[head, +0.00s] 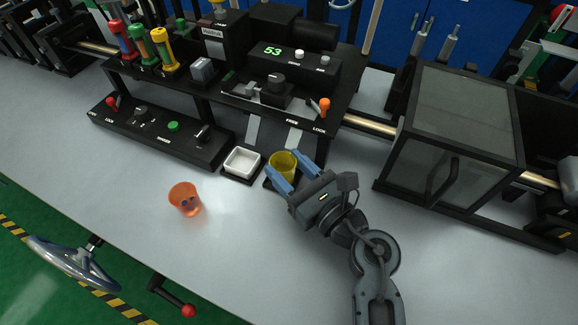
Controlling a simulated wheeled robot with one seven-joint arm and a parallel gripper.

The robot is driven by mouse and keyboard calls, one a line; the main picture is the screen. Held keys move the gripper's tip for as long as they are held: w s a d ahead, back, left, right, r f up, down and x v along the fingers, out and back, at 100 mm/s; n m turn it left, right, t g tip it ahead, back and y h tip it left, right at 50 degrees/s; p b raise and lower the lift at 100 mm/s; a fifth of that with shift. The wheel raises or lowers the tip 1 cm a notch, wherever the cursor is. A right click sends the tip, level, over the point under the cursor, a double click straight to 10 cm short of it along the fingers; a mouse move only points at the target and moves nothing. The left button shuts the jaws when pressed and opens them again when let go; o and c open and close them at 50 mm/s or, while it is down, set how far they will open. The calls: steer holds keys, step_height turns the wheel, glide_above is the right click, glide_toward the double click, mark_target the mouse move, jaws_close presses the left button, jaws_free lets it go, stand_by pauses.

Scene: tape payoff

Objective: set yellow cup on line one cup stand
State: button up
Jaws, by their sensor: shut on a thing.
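The yellow cup (285,164) is upright between the blue fingers of my gripper (279,171), and the gripper is shut on it. The cup is at a dark square stand (268,184), which shows partly under and beside it. I cannot tell whether the cup's base touches the stand. The fingers and the cup hide most of the stand. I cannot read a line number on it.
A white square dish (242,161) sits just left of the yellow cup. An orange cup (185,199) with small dark items stands on the bench further left. The black machine with levers (275,90) is behind. A glass-sided box (455,130) stands to the right.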

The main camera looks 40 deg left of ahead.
steer(key=shift+f, duration=0.3)
steer(key=o, duration=0.7)
steer(key=shift+p+v, duration=0.45)
steer(key=shift+v, duration=5.05)
